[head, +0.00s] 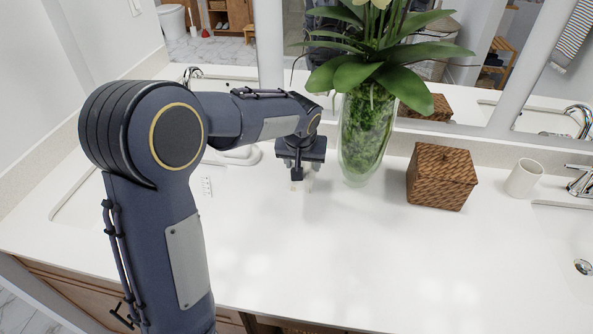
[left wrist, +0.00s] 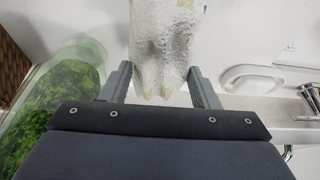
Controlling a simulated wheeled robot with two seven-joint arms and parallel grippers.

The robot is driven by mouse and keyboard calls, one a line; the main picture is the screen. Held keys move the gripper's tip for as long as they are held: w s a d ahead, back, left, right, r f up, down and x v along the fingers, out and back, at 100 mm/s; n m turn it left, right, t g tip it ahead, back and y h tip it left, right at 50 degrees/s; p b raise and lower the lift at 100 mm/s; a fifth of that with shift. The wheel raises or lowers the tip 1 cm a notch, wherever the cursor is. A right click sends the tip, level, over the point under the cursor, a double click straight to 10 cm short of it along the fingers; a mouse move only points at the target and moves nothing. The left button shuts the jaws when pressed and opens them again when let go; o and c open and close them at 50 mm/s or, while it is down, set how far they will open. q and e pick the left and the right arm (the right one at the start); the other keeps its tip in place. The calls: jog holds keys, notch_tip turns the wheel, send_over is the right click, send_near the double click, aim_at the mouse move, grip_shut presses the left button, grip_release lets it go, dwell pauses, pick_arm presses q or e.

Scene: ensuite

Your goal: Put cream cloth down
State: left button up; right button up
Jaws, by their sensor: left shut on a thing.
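My left gripper (head: 300,170) points down over the white counter (head: 330,270), just left of the glass vase. It is shut on the cream cloth (left wrist: 163,40), a pale, textured, bunched piece that hangs between the two fingers in the left wrist view. In the head view only a small pale bit of the cloth (head: 298,185) shows below the fingers. It is close to the counter; I cannot tell if it touches. My right gripper is in neither view.
The glass vase (head: 364,140) with green plants stands right beside the gripper. A wicker box (head: 440,178) and a white cup (head: 523,178) stand further right, near a sink (head: 575,245). Mirrors line the back. The front middle counter is clear.

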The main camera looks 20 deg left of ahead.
pick_arm(q)
jog(key=w+a+f, duration=0.2)
jog(key=f, duration=0.1)
jog(key=w+a+f, duration=0.1)
jog(key=f, duration=0.1)
jog(key=shift+w+a+f+p, duration=0.15)
jog(key=shift+w+p, duration=0.1)
jog(key=shift+p, duration=0.1)
jog(key=x, duration=0.3)
jog(key=shift+s+a+f, duration=0.1)
jog(key=shift+s+f, duration=0.15)
jog(key=shift+s, duration=0.05)
jog(key=shift+f, duration=0.3)
jog(key=shift+f, duration=0.15)
jog(key=o, duration=1)
jog(key=shift+c, duration=0.2)
